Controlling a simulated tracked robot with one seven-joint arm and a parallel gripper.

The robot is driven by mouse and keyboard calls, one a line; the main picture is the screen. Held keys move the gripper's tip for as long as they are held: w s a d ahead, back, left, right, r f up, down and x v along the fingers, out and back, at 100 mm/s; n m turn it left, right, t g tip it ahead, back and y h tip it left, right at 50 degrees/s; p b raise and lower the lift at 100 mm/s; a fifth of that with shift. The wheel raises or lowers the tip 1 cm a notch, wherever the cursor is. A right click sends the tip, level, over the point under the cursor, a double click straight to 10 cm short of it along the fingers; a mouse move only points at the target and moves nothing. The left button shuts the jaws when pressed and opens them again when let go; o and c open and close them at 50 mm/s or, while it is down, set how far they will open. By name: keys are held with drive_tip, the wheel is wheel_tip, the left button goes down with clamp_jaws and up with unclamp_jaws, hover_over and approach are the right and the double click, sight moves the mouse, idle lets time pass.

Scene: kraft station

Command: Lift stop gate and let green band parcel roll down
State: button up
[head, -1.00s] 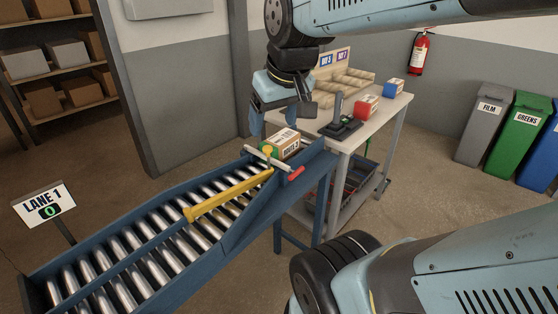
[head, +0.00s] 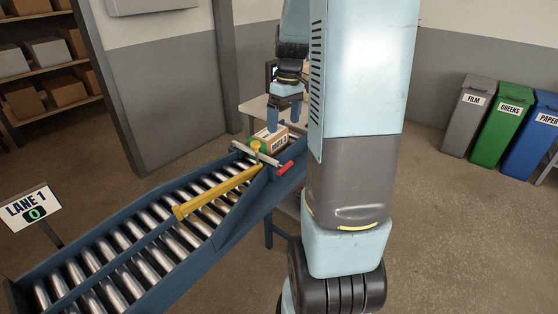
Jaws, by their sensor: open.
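A cardboard parcel (head: 271,140) with a green band and a white label sits at the upper end of the blue roller lane (head: 222,240). The stop gate is a pale bar (head: 246,150) lying across the lane just in front of the parcel. I cannot tell whether the fingers touch the parcel. My gripper is apart from the red grip.
A sign reading LANE 1 and 0 (head: 30,207) stands left of the lane. The rollers below the gate are clear. Grey, green and blue bins (head: 503,125) stand far right, and shelves with boxes at far left.

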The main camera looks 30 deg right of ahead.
drive_tip(key=f, duration=1.5)
drive_tip(key=shift+a, duration=0.25)
drive_tip(key=shift+c, duration=0.4)
